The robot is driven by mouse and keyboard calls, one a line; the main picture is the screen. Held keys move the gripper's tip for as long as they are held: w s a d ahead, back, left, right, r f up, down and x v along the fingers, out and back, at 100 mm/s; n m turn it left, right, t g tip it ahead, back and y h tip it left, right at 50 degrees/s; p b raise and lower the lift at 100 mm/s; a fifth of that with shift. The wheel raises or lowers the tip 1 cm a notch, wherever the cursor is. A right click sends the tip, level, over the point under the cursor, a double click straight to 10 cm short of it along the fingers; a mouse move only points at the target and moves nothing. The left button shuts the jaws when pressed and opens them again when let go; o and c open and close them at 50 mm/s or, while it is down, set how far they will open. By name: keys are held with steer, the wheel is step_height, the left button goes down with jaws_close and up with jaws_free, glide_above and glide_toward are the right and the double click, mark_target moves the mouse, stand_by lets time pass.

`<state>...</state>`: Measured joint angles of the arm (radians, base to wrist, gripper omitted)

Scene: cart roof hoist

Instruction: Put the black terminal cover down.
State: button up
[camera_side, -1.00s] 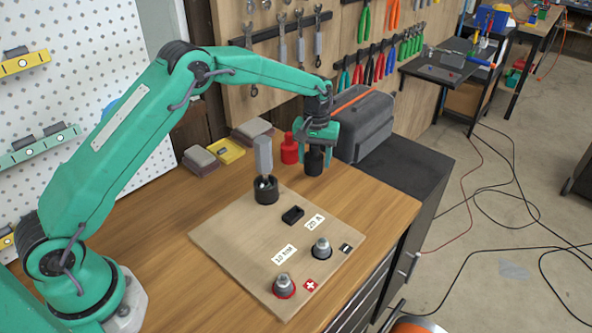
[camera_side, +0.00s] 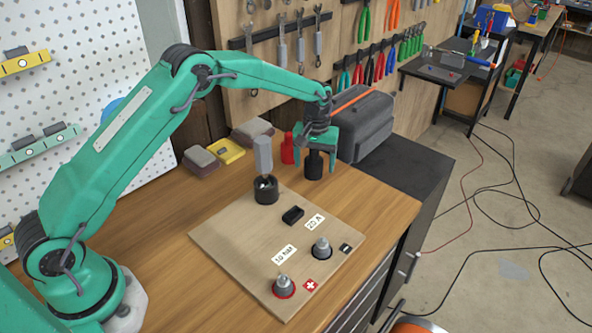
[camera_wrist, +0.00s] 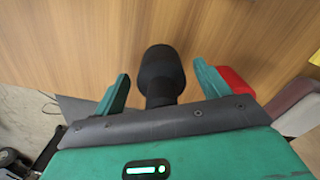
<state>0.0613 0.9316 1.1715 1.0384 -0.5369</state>
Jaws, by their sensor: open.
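The black terminal cover (camera_side: 314,166) stands upright on the wooden bench at the back, beside a red cover (camera_side: 287,149). My gripper (camera_side: 318,152) is over the black cover, its fingers pointing down on either side. In the wrist view the black cover (camera_wrist: 160,75) is between the open fingers of my gripper (camera_wrist: 160,90), with a gap on each side. The red cover (camera_wrist: 235,82) shows partly behind the right finger. The lower part of the red cover is partly visible in the side view.
A wooden board (camera_side: 240,235) with two terminals, labels and a black holder carrying a grey-handled tool (camera_side: 264,158) lies in front. A grey case (camera_side: 362,125) stands close to the right of my gripper. Sponge-like blocks (camera_side: 200,161) and a yellow tray (camera_side: 226,151) are to the left.

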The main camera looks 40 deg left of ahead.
steer(key=shift+r, duration=0.1)
step_height(320, 180, up, 11)
steer(key=shift+r, duration=0.6)
steer(key=shift+r, duration=0.1)
stand_by(0.5)
steer(key=shift+s+r, duration=0.2)
steer(key=shift+r, duration=0.05)
steer(key=s+a+r+m+t, duration=0.2)
steer(key=s+r+m+t, duration=0.1)
steer(key=s+r, duration=1.25)
steer(key=s+a+f+m+t, duration=0.1)
steer(key=s+f, duration=0.2)
steer(key=s, duration=0.7)
steer(key=s+f+m+t, duration=0.1)
steer(key=s+f, duration=0.1)
steer(key=s, duration=0.9)
steer(key=shift+s+a+f+t, duration=0.2)
steer(key=shift+a+f+t, duration=0.1)
steer(key=shift+a+f, duration=0.1)
